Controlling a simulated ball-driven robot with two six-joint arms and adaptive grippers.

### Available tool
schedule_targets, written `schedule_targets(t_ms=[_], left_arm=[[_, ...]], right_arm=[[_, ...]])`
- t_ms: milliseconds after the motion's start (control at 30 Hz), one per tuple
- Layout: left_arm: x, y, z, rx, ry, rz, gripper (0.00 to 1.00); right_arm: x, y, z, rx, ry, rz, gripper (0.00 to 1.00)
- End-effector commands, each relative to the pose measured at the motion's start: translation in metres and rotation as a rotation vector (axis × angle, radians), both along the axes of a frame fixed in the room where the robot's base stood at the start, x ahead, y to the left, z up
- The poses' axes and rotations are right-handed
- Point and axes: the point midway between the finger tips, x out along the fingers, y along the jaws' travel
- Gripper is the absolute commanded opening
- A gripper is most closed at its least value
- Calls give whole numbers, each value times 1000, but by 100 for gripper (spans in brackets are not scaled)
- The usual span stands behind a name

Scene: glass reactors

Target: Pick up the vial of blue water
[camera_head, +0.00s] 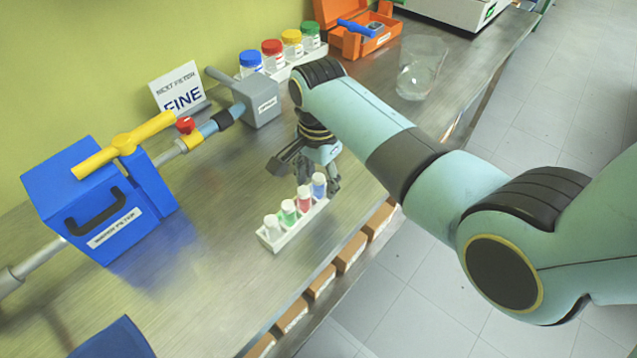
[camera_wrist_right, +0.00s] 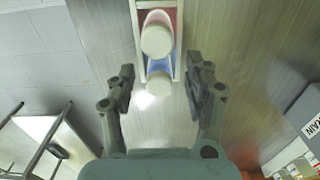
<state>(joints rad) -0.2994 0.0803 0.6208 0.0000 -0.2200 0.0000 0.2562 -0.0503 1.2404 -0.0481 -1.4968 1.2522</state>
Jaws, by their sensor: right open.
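The vial of blue water (camera_head: 319,185) stands upright with a white cap at the far right end of a white rack (camera_head: 291,231). The rack also holds a red, a green and a pale vial. In the wrist view, the blue vial (camera_wrist_right: 159,84) is at the rack's near end, in front of a red vial (camera_wrist_right: 157,38). My right gripper (camera_head: 321,176) is over that end of the rack, its fingers open. In the wrist view, the open fingers (camera_wrist_right: 160,86) are on either side of the blue vial, apart from it. My left gripper is not in view.
A blue filter box (camera_head: 80,200) with a yellow handle and pipe is at left. Jars with coloured lids (camera_head: 272,56), an orange toolbox (camera_head: 352,42) and a glass beaker (camera_head: 421,68) stand at the back. The bench's front edge lies close to the rack.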

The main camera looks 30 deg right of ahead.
Motion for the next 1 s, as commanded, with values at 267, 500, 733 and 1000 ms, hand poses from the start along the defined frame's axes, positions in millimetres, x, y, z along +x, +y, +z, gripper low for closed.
schedule_targets(t_ms=[267,500,733,1000], left_arm=[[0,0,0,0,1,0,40],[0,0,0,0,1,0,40],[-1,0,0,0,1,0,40],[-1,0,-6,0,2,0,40]], right_arm=[[0,0,0,0,1,0,29],[0,0,0,0,1,0,0],[0,0,1,-1,1,0,0],[0,0,21,-1,-1,0,0]])
